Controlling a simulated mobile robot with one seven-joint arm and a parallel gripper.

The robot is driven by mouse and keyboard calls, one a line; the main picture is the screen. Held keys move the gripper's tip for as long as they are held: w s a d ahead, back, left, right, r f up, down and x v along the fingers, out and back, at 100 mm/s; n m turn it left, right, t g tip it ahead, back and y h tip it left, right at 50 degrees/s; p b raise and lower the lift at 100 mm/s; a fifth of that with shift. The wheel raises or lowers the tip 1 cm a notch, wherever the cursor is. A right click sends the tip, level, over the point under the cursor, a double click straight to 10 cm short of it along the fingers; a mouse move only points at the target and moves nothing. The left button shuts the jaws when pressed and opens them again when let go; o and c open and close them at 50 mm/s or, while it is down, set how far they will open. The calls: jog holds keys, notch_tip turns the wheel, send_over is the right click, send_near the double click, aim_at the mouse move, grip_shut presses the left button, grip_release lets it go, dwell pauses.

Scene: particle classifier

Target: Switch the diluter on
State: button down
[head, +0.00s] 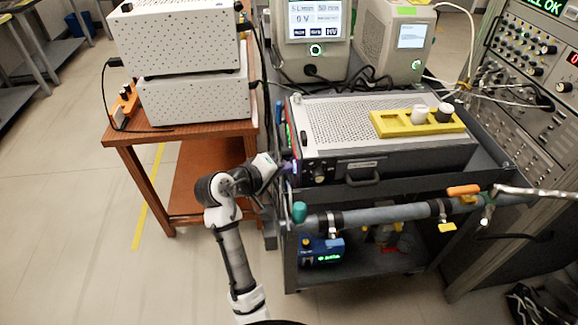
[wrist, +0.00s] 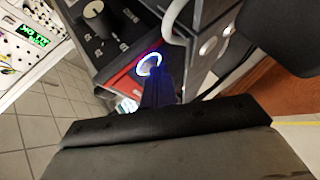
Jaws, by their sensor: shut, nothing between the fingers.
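The diluter (head: 385,150) is a wide grey box with a perforated top and a dark front panel, on the cart's upper shelf. A round button with a lit white-blue ring (wrist: 149,64) shows on its panel in the wrist view, with a black knob (wrist: 95,12) above it. The knob also shows in the head view (head: 319,173). My gripper (head: 286,168) is shut and empty at the left end of the front panel. In the wrist view its fingertips (wrist: 158,82) overlap the ring's lower edge. I cannot tell whether they touch the button.
A front handle (head: 363,180) sticks out right of the knob. A grey pipe (head: 385,216) with valves runs below the front. A wooden table (head: 135,140) with white boxes stands left. A yellow holder (head: 390,126) lies on the diluter. An instrument rack stands right. Floor at lower left is clear.

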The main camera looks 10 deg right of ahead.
dwell(0.4)
jog(key=shift+a+p, duration=0.3)
jog(key=shift+a, duration=0.9)
jog(key=a+p, duration=0.1)
jog(key=a, duration=0.4)
dwell(0.6)
